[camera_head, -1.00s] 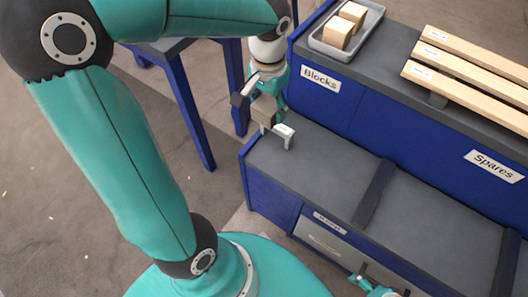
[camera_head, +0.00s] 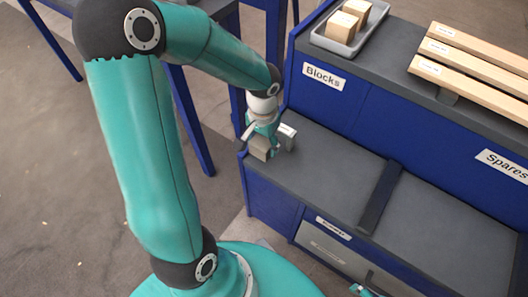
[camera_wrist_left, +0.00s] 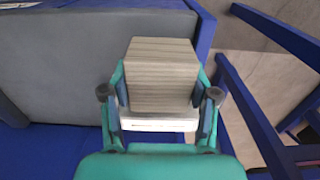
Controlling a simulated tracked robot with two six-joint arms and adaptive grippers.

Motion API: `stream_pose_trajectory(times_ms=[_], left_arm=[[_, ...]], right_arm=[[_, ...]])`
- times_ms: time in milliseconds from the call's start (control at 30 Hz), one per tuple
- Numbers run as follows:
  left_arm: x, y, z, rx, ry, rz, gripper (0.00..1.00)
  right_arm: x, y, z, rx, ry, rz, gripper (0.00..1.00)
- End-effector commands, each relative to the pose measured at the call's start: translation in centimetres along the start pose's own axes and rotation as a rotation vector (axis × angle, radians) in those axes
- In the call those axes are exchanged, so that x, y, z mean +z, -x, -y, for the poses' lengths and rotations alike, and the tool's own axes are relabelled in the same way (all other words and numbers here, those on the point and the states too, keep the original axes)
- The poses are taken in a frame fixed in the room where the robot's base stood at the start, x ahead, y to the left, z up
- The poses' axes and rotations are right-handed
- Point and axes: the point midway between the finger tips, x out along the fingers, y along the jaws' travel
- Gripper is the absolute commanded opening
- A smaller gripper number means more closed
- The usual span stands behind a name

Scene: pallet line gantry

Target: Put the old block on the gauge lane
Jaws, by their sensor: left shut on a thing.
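My left gripper (camera_head: 262,136) is shut on the old block (camera_head: 260,149), a worn grey-brown wooden block. It holds the block over the left end of the lower grey counter (camera_head: 320,170). In the left wrist view the block (camera_wrist_left: 160,75) sits between the two fingers, its grained face to the camera. Whether block and bracket or counter touch, I cannot tell. A teal part of my right arm (camera_head: 362,290) shows at the bottom edge; its jaws are unclear.
A grey tray (camera_head: 347,49) with two pale blocks (camera_head: 342,27) stands on the upper shelf above the "Blocks" label (camera_head: 323,77). Several pale planks (camera_head: 470,70) lie to its right. A dark divider (camera_head: 380,197) crosses the lower counter. The counter sections beside it are clear.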

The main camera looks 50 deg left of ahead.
Motion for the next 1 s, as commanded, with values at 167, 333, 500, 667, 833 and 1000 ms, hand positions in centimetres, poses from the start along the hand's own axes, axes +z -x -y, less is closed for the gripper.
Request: stream_pose_trajectory(times_ms=[167,333,500,667,833,1000], left_arm=[[0.1,-2.9,0.0,0.000,0.001,0.006,0.24],[0.1,-3.9,0.0,0.001,0.000,0.003,0.24],[0.1,-3.8,0.0,0.000,0.001,0.002,0.24],[0.1,-4.0,0.0,0.001,0.001,0.002,0.65],[0.1,-4.0,0.0,0.001,0.001,0.002,0.85],[0.1,-4.0,0.0,0.001,0.001,0.002,0.85]], right_arm=[[0.0,-1.1,-0.4,0.000,0.000,0.000,0.85],[0.0,-1.3,-0.5,0.000,0.000,0.000,0.85],[0.0,-1.2,-0.4,0.000,0.000,0.000,0.85],[0.0,-1.4,-0.5,0.000,0.000,0.000,0.85],[0.0,-1.4,-0.5,0.000,0.000,0.000,0.85],[0.0,-1.4,-0.5,0.000,0.000,0.000,0.85]])
